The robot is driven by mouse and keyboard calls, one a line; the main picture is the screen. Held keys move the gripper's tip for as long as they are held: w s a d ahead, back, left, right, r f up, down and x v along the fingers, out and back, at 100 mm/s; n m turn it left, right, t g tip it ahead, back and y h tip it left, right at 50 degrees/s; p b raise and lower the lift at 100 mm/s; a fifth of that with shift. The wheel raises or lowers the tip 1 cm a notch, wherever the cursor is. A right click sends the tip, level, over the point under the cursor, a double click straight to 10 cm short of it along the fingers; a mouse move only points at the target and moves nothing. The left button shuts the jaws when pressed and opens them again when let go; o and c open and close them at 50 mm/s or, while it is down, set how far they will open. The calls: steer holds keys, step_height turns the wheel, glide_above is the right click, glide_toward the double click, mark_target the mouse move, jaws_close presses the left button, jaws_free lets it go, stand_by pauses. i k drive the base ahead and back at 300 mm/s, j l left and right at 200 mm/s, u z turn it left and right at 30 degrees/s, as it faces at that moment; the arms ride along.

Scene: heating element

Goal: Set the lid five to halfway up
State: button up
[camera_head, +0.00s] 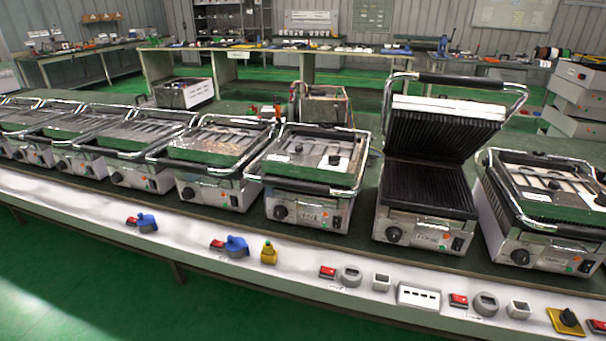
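A row of contact grills stands along the long table. The second grill from the right (424,240) has its lid (442,131) raised and tilted back. The lid's ribbed dark underside shows above the ribbed lower plate, and its black handle (460,80) is at the top. The grill to its left has its lid (318,155) down, with the handle at the front. The rightmost grill's lid (553,186) is down too, as are the lids farther left. Number labels are too small to read, so I cannot tell which lid is five. My gripper is not in view.
A white front ledge (190,240) carries red switches, blue knobs (236,246), a yellow button (269,253) and grey knobs (350,275). Green floor (80,275) is clear in front. Workbenches (300,65) stand behind, and stacked grey boxes (578,105) stand at right.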

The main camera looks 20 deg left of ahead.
mark_target(309, 172)
steer(key=i+j+u, duration=0.2)
steer(key=u, duration=0.2)
steer(key=i+j+u, duration=0.15)
steer(key=u, duration=0.2)
steer(key=i+j+u, duration=0.1)
steer(key=i+u, duration=0.3)
steer(key=k, duration=0.1)
